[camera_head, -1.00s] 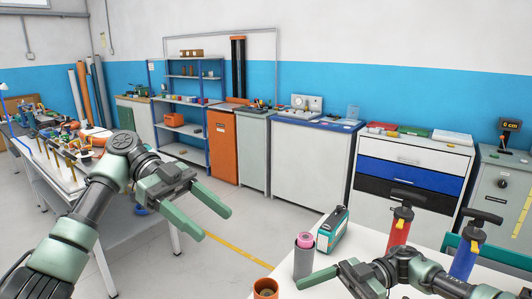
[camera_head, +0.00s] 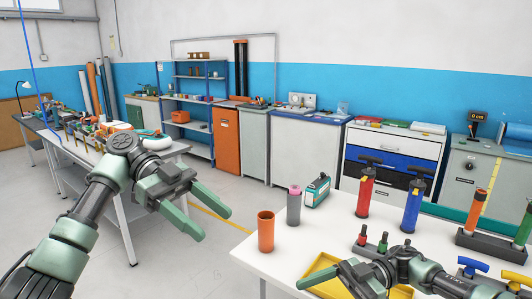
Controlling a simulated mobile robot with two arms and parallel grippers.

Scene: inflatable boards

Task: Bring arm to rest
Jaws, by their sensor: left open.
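My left gripper (camera_head: 212,224) hangs in the middle left of the head view. Its two green-tipped fingers are apart, with nothing between them. It is in front of open floor, between the two tables in the picture. My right gripper (camera_head: 318,284) is at the bottom edge of the view, over the near white table. One green finger shows there, pointing left; the rest of the jaw is cut off, so its opening is unclear.
A cluttered workbench (camera_head: 128,158) stands left. Grey floor lies between.

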